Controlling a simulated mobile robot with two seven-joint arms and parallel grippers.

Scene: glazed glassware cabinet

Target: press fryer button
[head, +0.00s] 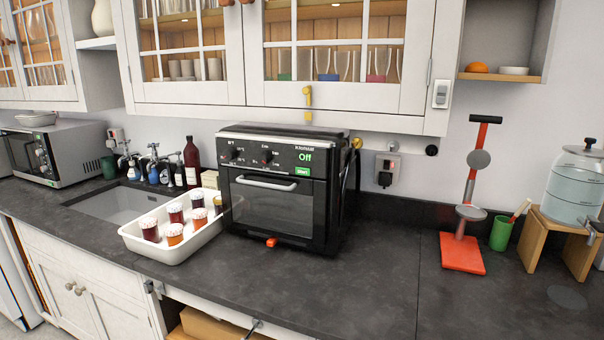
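The fryer (274,190) is a black, oven-like box with a glass door and a silver door handle (266,183). It stands on the dark counter below the wall cabinets. A small lit green button (303,171) is at the upper right of its front; its lettering is small and seems to read "Start". Just above the button, a dark display (306,156) shows "Off" in green. Two knobs with printed marks sit left of the display. The fryer door is shut. Neither of my grippers is in view.
A red-based stand (462,254), green cup (501,233) and dispenser (575,190) are at right. The counter (370,265) right of the fryer is clear. Glazed cabinets hang above.

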